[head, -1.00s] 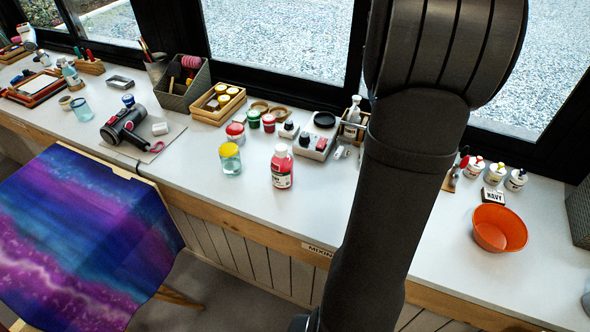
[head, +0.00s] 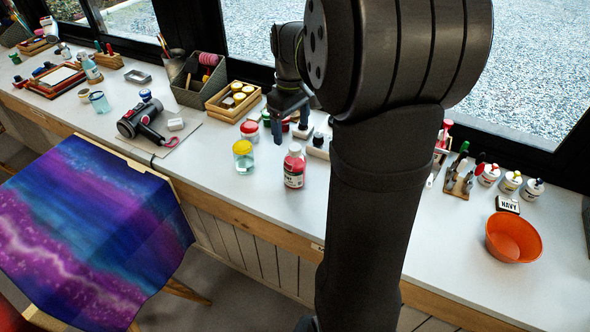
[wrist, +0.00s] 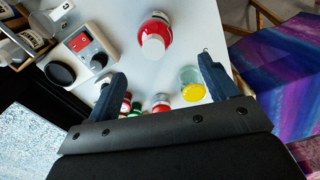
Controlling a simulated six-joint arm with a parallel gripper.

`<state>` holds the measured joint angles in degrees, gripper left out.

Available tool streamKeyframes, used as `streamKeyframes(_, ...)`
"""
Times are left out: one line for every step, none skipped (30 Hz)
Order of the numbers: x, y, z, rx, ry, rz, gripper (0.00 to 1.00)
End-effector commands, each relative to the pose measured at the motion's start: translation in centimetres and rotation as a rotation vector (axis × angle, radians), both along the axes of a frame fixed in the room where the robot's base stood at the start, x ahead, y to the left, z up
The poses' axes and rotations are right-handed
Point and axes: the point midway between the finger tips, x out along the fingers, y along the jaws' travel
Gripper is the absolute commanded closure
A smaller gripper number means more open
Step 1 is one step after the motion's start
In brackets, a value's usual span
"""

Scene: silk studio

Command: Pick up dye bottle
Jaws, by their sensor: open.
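The dye bottle (head: 294,172) is a red bottle with a white label and pinkish-white cap. It stands upright near the front edge of the white counter in the head view. In the wrist view the bottle (wrist: 158,27) is at upper middle, cap towards me, beyond the fingertips. My gripper (head: 290,126) is above the counter, behind the bottle in the head view.
A yellow-lidded glass jar (head: 243,157) stands left of the bottle; it also shows beside the right finger in the wrist view (wrist: 191,84). Small red- and green-lidded jars are close under the gripper. The counter in front of the bottle is clear.

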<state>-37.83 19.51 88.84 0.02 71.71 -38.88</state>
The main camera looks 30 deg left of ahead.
Motion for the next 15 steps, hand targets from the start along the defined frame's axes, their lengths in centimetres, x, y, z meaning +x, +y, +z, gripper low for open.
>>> streamKeyframes(-0.1,-0.1,-1.3,-0.004,0.005,-0.001,0.21)
streamKeyframes(0.0,-0.1,-1.9,-0.002,0.003,-0.001,0.21)
streamKeyframes(0.0,-0.1,-2.7,-0.002,0.003,-0.001,0.21)
streamKeyframes(0.0,-0.1,-3.3,-0.002,0.003,-0.001,0.21)
streamKeyframes(0.0,-0.1,-3.8,-0.003,0.003,-0.001,0.21)
streamKeyframes(0.0,-0.1,-4.4,-0.002,0.001,-0.001,0.21)
streamKeyframes(0.0,-0.1,-4.8,-0.002,0.001,-0.001,0.21)
streamKeyframes(0.0,-0.1,-5.1,-0.001,0.001,-0.001,0.21)
streamKeyframes(0.0,-0.1,-5.5,-0.001,0.0,-0.001,0.21)
streamKeyframes(0.0,-0.1,-5.7,-0.001,0.0,-0.001,0.21)
streamKeyframes(0.0,-0.1,-5.9,-0.001,0.0,-0.001,0.21)
streamKeyframes(0.1,-0.1,-6.0,-0.001,0.0,-0.002,0.21)
streamKeyframes(0.1,-0.1,-6.2,-0.001,0.0,-0.002,0.21)
streamKeyframes(0.1,-0.1,-6.4,-0.001,0.0,-0.002,0.21)
streamKeyframes(0.2,-0.2,-6.8,-0.001,0.0,-0.002,0.21)
